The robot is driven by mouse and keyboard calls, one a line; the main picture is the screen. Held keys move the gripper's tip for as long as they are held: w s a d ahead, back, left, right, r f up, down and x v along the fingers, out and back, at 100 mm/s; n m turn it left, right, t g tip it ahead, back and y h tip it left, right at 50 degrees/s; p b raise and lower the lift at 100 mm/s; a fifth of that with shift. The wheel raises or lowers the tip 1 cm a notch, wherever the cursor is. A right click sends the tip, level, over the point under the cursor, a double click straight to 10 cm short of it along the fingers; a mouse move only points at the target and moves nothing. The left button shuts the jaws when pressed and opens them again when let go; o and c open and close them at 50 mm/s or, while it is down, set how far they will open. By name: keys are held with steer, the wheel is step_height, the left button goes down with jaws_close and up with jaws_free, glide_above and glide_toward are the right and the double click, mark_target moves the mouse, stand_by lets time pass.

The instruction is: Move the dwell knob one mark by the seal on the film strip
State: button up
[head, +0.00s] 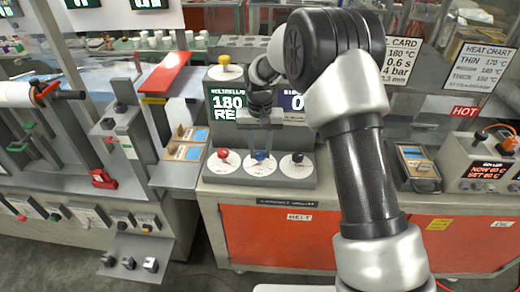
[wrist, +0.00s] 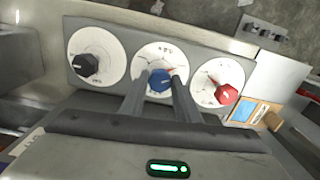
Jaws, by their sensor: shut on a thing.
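My gripper (wrist: 160,76) is shut on the blue knob (wrist: 158,84), the middle one of three on a grey panel. The dial names are too small to read, so I cannot tell which is dwell. Tan boards with blue pieces (head: 187,143), possibly film strips, lie left of the panel.
A yellow knob (head: 224,61) tops the panel, above a display (head: 229,101) reading 180. A dial card (head: 402,62) and heat chart (head: 482,66) stand behind right. A hot unit (head: 485,172) sits far right. A red-handled press (head: 103,178) stands left.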

steer(key=shift+n, duration=0.4)
steer(key=n, duration=0.5)
steer(key=shift+d+n, duration=0.1)
steer(key=shift+n, duration=0.2)
steer(key=n, duration=0.5)
steer(key=shift+w+r, duration=0.1)
steer(key=shift+n, duration=0.3)
steer(key=o, duration=1)
steer(key=shift+o, duration=0.2)
